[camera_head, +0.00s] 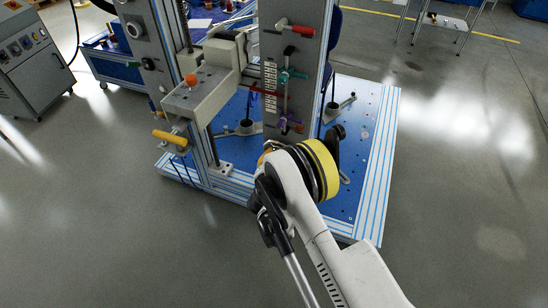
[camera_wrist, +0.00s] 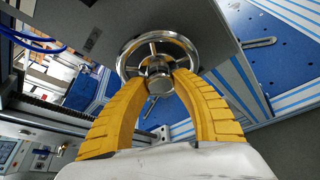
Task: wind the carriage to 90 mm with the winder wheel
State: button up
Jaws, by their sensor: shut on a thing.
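The winder wheel (camera_wrist: 128,58) is a shiny chrome handwheel with spokes and a round hub, on a grey panel in the wrist view. My gripper (camera_wrist: 160,82) has two yellow ribbed fingers, shut on the wheel at its hub from both sides. In the head view my wrist hides the wheel, and little of the gripper shows. A light grey block (camera_head: 205,92) with an orange knob on top sits at the upright rails; I take it for the carriage. A white label strip (camera_head: 270,76) beside it is too small to read.
The rig stands on a blue slotted base plate (camera_head: 362,125). A red handle (camera_head: 296,29), teal handle (camera_head: 291,75) and purple handle (camera_head: 289,122) are on its column. A yellow grip (camera_head: 169,138) sticks out at left. The floor in front is clear.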

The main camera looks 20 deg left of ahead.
jog(key=o, duration=1.2)
jog(key=shift+w, duration=0.1)
notch_tip(320, 180, up, 10)
